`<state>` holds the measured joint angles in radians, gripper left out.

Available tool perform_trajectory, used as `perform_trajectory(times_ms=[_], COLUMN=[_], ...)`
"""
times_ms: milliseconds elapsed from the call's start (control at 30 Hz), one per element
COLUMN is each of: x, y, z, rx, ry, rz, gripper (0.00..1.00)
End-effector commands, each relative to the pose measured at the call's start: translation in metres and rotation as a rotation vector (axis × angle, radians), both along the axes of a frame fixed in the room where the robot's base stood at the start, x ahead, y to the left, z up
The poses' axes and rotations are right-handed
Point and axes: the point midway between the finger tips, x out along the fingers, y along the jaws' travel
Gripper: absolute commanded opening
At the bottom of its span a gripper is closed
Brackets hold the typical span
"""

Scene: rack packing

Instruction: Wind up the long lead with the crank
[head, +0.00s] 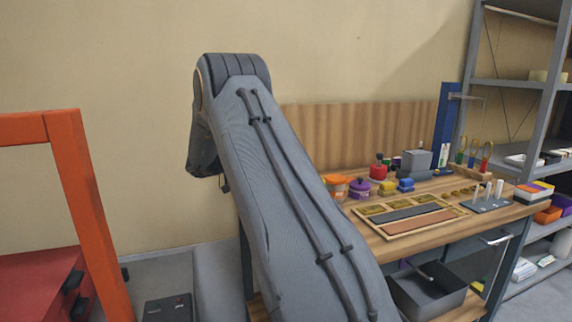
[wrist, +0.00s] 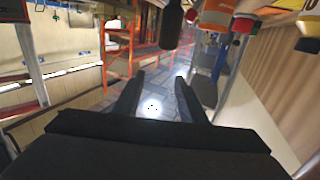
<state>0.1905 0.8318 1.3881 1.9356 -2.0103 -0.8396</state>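I cannot make out a long lead or a crank in either view. My gripper (wrist: 160,80) shows in the wrist view as two dark fingers set well apart, with nothing between them. It is open and empty, and floor and an orange frame show beyond it. In the head view my gripper is not visible; my grey arm rises across the middle and hides part of the workbench (head: 500,212) and what lies behind it.
The bench holds a wooden tray (head: 440,224), a red container (head: 378,170), a purple one (head: 358,187) and a grey box (head: 417,159). A blue post (head: 444,128) stands behind. A metal bin (head: 428,290) sits below. Grey shelving (head: 512,84) is at right, an orange frame (head: 88,190) at left.

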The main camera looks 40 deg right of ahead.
Motion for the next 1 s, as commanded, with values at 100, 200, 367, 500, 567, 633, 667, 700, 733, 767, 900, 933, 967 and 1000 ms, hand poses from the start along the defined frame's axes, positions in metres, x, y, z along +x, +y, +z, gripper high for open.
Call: perform_trajectory(times_ms=[100, 200, 367, 500, 567, 633, 667, 700, 733, 767, 900, 933, 967, 1000], x=[-0.001, -0.001, -0.001, -0.001, -0.001, -0.001, -0.001, -0.001, -0.001, -0.001, 0.0, 0.0, 0.0, 0.0], y=[0.0, 0.0, 0.001, 0.001, 0.001, 0.001, 0.001, 0.001, 0.001, 0.001, 0.001, 0.001, 0.001, 0.001], z=[0.01, 0.016, 0.024, 0.03, 0.032, 0.034, 0.035, 0.035, 0.036, 0.036, 0.036, 0.036, 0.036, 0.036], rx=[0.0, 0.001, 0.001, 0.001, 0.0, 0.0, 0.0, 0.0, 0.001, 0.001, 0.0, 0.0, 0.0, 0.0], ry=[0.001, 0.001, 0.002, 0.001, 0.001, 0.001, 0.001, 0.001, 0.001, 0.001, 0.0, 0.0, 0.0, 0.0], rz=[0.001, 0.001, 0.001, 0.001, 0.001, 0.001, 0.001, 0.001, 0.001, 0.001, 0.001, 0.001, 0.001, 0.001], gripper=[0.38, 0.38, 0.38, 0.38, 0.38, 0.38, 0.38, 0.38, 0.38, 0.38, 0.38, 0.38, 0.38, 0.38])
